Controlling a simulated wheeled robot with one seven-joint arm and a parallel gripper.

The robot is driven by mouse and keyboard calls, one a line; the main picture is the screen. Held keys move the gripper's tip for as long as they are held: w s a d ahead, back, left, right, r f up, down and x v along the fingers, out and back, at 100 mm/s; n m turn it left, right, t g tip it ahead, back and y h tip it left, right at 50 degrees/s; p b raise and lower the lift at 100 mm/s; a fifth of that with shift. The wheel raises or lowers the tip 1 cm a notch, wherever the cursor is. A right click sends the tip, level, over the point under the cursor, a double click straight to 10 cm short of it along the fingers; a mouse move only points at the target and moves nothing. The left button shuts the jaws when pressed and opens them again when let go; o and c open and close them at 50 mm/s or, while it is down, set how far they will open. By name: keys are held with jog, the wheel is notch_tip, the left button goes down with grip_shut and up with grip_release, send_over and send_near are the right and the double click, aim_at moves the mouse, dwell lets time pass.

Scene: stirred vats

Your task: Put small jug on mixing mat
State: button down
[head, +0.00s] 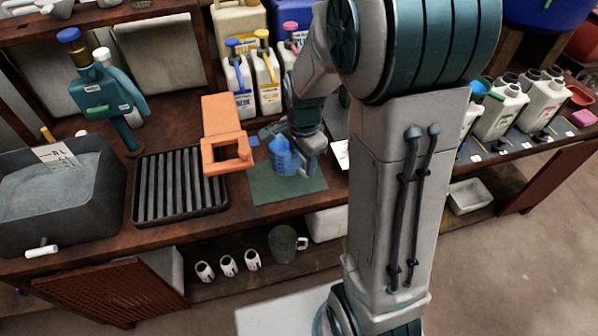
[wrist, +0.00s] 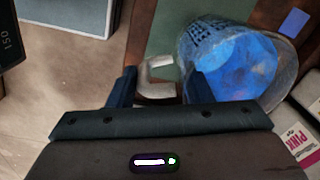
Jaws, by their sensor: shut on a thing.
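The small jug (wrist: 240,65) is a clear vessel with bright blue contents, seen close up at the upper right of the wrist view. It also shows in the head view (head: 283,155), over the green mixing mat (head: 262,190) on the bench. My gripper (wrist: 155,85) is shut on the jug's pale handle, with the jug's body beside the fingers. In the head view my gripper (head: 308,155) is at the jug's right side. I cannot tell whether the jug's base touches the mat. The mat also shows in the wrist view (wrist: 163,28), partly hidden behind the jug.
An orange stand (head: 222,125) and a black slatted rack (head: 180,187) are left of the mat. A grey tub (head: 105,190) is at the far left. White bottles (head: 240,85) stand behind. A glass jug (head: 284,245) and several white cups (head: 228,265) are on the lower shelf.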

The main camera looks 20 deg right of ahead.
jog(key=shift+s+a+f, duration=0.15)
jog(key=shift+a+f, duration=0.05)
jog(key=shift+f, duration=0.95)
jog(key=shift+s+a+f, duration=0.1)
jog(key=shift+a+f, duration=0.1)
jog(key=shift+f, duration=0.95)
jog(key=shift+f+b, duration=0.2)
jog(key=shift+b, duration=0.15)
jog(key=c, duration=0.7)
grip_release()
jog(key=shift+r, duration=0.2)
